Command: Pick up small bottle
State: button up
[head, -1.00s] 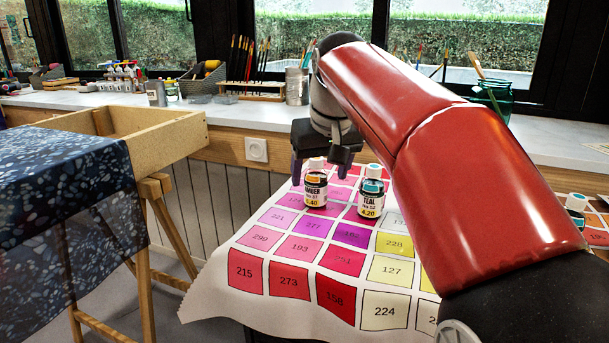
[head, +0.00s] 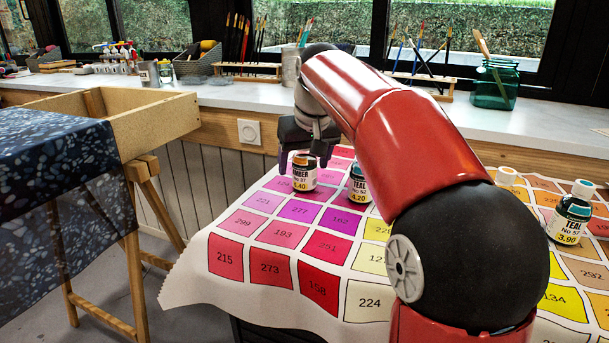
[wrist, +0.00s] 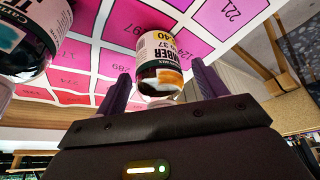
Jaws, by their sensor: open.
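Small bottles stand on a cloth printed with numbered colour squares (head: 235,255). Another teal bottle (head: 570,222), marked 3.90, is at the far right. My gripper (head: 300,155) is just behind the amber bottle. In the wrist view, my open gripper (wrist: 165,88) has its two purple fingers on either side of the amber bottle (wrist: 158,62). The teal bottle (wrist: 28,40) is outside the left finger. Contact cannot be told.
A wooden frame with dark speckled fabric (head: 60,190) stands on trestles at left. The counter (head: 230,95) behind holds brushes, a grey basket (head: 197,66) and a green glass jar (head: 493,85). A white cap (head: 506,175) shows right of my arm.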

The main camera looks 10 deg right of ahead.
jog(key=c, duration=1.1)
jog(key=shift+r, duration=0.15)
